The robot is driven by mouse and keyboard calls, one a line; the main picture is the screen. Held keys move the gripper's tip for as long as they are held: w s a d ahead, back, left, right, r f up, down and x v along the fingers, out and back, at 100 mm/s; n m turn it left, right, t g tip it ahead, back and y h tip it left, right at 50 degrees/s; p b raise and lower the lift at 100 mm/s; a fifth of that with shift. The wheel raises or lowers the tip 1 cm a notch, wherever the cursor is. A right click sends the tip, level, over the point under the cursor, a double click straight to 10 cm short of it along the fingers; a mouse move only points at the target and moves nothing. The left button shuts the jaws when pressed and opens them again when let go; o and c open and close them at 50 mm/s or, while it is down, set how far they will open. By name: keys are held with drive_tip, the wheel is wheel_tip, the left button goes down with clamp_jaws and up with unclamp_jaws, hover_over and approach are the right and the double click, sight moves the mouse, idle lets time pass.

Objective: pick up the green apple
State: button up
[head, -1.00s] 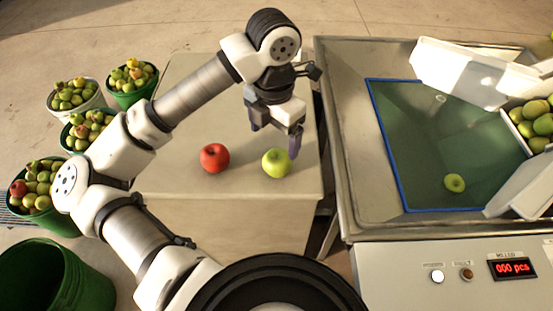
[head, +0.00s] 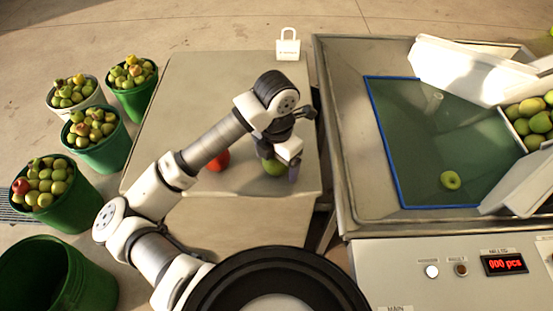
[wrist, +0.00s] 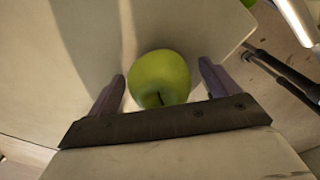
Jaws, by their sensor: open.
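The green apple (head: 272,166) sits on the table near its front right edge, partly hidden by my gripper in the head view. My gripper (head: 280,172) is open and lowered over it. In the wrist view the green apple (wrist: 160,78) lies between the two fingers of my gripper (wrist: 162,82), with a gap on each side. The apple's stem points toward the gripper's palm.
A red apple (head: 218,161) sits just left of the green one, partly behind my arm. A white tag-like object (head: 288,46) is at the table's back. A metal basin (head: 350,150) with another green apple (head: 451,180) stands right. Fruit buckets (head: 100,150) stand left.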

drive_tip(key=c, duration=1.1)
drive_tip(key=shift+c, duration=0.3)
drive_tip(key=shift+r, duration=0.1)
wheel_tip(320, 180, up, 20)
drive_tip(key=b, duration=0.1)
drive_tip(key=shift+b, duration=0.4)
drive_tip(key=shift+s, duration=0.1)
